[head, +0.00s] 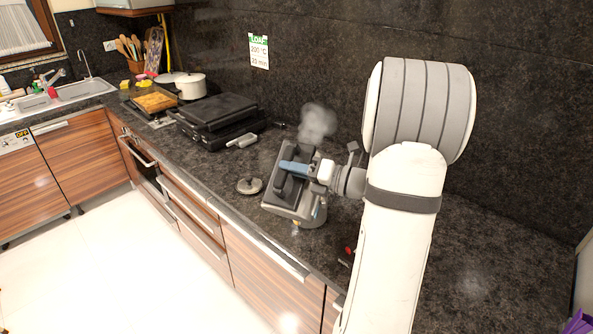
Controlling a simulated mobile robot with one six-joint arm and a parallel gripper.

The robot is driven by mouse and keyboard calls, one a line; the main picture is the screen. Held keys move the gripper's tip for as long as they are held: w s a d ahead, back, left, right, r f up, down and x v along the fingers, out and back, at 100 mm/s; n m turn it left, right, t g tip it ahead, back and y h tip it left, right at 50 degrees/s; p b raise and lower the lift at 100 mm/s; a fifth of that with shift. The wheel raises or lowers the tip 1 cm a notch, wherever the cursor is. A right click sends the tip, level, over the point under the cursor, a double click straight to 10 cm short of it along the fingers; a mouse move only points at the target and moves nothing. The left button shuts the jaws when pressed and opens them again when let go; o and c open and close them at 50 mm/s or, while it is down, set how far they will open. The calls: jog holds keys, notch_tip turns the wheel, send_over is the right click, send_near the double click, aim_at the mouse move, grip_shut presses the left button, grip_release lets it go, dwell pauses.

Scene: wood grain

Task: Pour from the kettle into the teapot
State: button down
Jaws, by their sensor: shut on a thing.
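My gripper (294,169) is shut on the dark handle of a grey kettle (287,208), over the counter near the middle of the head view. The kettle looks tilted. Parts of the gripper and wrist cover its right side. A rounded grey shape shows just under and right of the kettle; I cannot tell whether it is the teapot or part of the kettle. The teapot is not clearly visible otherwise. A small round lid with a knob (249,186) lies on the counter just left of the kettle. Whether any liquid flows cannot be seen.
Pale steam (317,123) rises behind my gripper. A black grill (219,118) stands back left, with a white pot (191,86) and a baking tray (156,103) beyond. A small red-topped item (348,250) is near the front edge. The right counter is largely clear.

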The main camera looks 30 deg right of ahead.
aim_at(288, 199)
jog(key=shift+s+a+f+n, duration=0.15)
jog(key=shift+s+a+n, duration=0.15)
jog(key=shift+n, duration=0.1)
jog(key=shift+a, duration=0.1)
jog(key=b, duration=0.1)
jog(key=f+n+b, duration=0.1)
jog(key=b, duration=0.1)
jog(key=f+n+b, duration=0.1)
jog(key=shift+s+a, duration=0.35)
jog(key=b, duration=0.1)
jog(key=f+n+b, duration=0.1)
jog(key=shift+s+a+n+b, duration=0.2)
jog(key=shift+n+b, duration=0.1)
jog(key=shift+s+a+f+n+b, duration=0.1)
jog(key=shift+a+f+n+b, duration=0.05)
jog(key=shift+n+b, duration=0.3)
